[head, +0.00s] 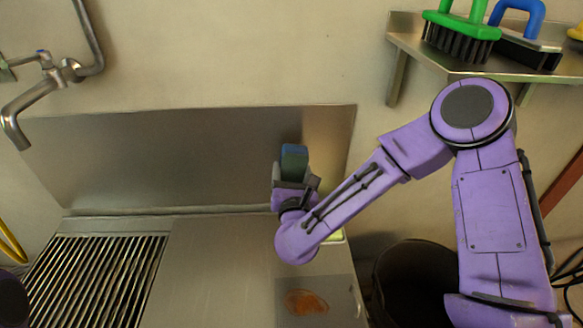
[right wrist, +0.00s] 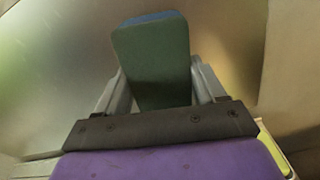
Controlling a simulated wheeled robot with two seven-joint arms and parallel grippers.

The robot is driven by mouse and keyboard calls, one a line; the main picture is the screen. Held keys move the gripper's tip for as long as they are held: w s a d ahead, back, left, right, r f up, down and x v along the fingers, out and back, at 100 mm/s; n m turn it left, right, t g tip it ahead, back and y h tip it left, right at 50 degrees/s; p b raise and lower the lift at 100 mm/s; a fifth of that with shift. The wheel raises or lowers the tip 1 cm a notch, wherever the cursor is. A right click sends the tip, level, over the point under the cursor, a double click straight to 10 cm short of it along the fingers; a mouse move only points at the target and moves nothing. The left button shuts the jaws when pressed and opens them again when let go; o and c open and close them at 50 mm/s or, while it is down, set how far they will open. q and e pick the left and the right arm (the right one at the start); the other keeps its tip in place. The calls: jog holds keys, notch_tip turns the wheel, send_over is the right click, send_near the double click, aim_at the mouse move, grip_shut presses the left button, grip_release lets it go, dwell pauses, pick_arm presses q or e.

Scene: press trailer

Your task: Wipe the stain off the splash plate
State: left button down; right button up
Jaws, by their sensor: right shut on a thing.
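My right gripper (head: 293,170) is shut on a sponge (head: 294,160), a block with a dark green face and a blue edge. It holds the sponge upright in front of the metal splash plate (head: 150,155) on the back wall. In the right wrist view the sponge (right wrist: 152,65) stands between the fingers, with the plate behind it; I cannot tell whether they touch. The plate's right end has a brownish tint, and I cannot tell whether it is stain or reflection. A clear orange-brown stain (head: 305,302) lies on a grey square on the counter. My left gripper is out of view.
A steel counter (head: 215,265) has a slatted drain grid (head: 95,280) at left. A tap (head: 45,85) juts out at upper left. A wall shelf (head: 430,58) at upper right holds a green brush (head: 462,28) and a blue-handled tool (head: 525,35). A dark bin (head: 410,285) stands right of the counter.

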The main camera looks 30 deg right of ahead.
jog(key=shift+v, duration=0.9)
jog(key=shift+b+v, duration=0.45)
jog(key=shift+v, duration=1.05)
jog(key=shift+r, duration=0.1)
